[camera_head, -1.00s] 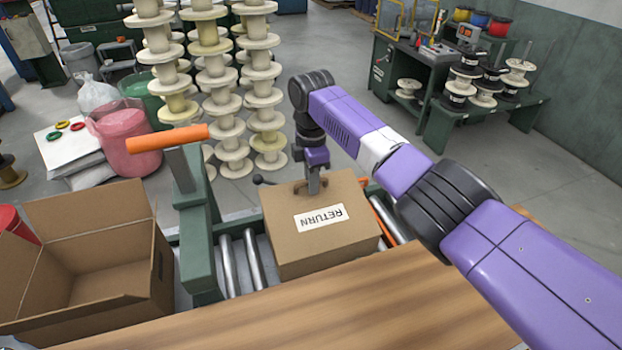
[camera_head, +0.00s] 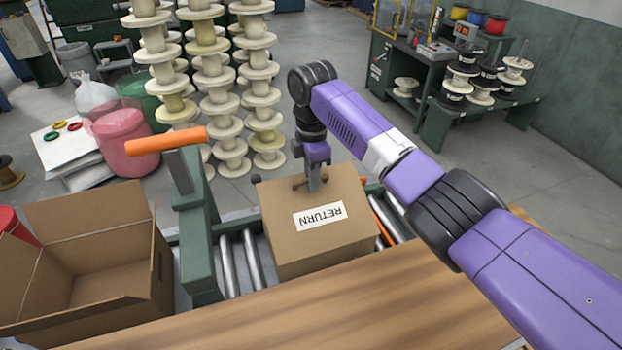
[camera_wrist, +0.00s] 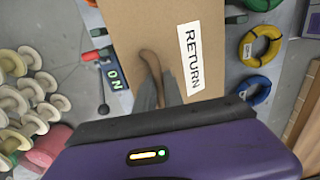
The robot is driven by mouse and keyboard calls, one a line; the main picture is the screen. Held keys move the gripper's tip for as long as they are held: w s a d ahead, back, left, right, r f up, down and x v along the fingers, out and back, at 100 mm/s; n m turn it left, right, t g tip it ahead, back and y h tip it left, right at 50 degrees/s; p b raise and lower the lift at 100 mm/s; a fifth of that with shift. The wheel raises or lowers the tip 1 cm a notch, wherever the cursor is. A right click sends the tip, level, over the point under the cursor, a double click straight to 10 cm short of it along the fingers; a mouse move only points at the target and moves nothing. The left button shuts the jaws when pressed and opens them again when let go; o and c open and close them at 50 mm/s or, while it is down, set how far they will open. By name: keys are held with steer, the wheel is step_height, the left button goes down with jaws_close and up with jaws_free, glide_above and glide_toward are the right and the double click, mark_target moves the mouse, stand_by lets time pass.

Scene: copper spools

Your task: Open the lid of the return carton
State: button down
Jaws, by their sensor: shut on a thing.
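The return carton (camera_head: 300,249) is a brown box with a white RETURN label on top, standing on a roller conveyor. Its lid (camera_head: 345,194) looks flat and shut in the head view. My gripper (camera_head: 313,187) points down at the lid's far edge. In the wrist view the lid (camera_wrist: 150,25) fills the upper middle, and my gripper (camera_wrist: 159,95) is shut on a brown tab (camera_wrist: 149,60) of the lid. The fingertips partly hide the tab.
An open empty carton (camera_head: 160,270) stands at the left. A green post with an orange handle (camera_head: 166,140) rises beside the conveyor. A wooden tabletop (camera_head: 300,310) lies in front. Stacks of pale spools (camera_head: 211,80) stand behind.

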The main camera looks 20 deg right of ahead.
steer(key=shift+s, duration=0.2)
steer(key=shift+s+r, duration=0.9)
steer(key=shift+r, duration=0.05)
steer(key=shift+c, duration=2)
jaws_free()
steer(key=shift+r, duration=0.15)
step_height(320, 180, up, 6)
steer(key=s, duration=0.2)
steer(key=shift+w, duration=0.15)
